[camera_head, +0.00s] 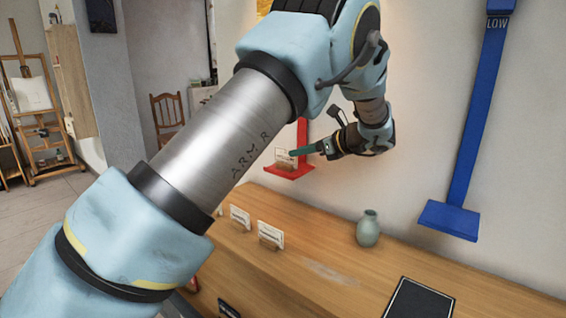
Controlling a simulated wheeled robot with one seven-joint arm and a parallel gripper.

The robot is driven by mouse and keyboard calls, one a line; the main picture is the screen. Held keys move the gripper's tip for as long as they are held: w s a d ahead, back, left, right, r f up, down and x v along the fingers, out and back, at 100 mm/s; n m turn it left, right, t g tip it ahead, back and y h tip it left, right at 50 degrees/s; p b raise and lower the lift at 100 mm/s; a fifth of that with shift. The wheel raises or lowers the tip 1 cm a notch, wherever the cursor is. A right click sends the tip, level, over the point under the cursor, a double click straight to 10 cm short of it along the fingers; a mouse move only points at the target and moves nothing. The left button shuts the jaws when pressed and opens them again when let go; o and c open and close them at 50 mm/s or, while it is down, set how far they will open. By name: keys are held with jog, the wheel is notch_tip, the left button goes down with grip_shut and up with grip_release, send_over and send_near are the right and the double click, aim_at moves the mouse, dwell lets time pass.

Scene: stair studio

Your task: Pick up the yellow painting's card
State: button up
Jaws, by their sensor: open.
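A small white card (284,156) stands in a wooden holder on the red wall shelf (291,171). Two more white cards, a left one (240,216) and a right one (270,234), stand in holders on the wooden counter. Their print is too small to read, so I cannot tell which belongs to the yellow painting. A strip of yellow (263,7), perhaps that painting, shows at the top edge, mostly hidden by my arm. My gripper (294,153) is open, its teal fingers pointing left at the shelf card's right edge. I cannot tell whether they touch it or surround it.
The wooden counter (330,232) runs along the wall below the shelf. A blue wall shelf (450,219) hangs at the right. A chair (167,115) and easel (37,105) are far left.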

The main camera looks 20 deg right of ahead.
aim_at(286, 159)
jog(key=p+x, duration=0.3)
jog(key=x, duration=0.6)
jog(key=shift+w+f, duration=0.2)
jog(key=shift+w, duration=0.1)
grip_shut()
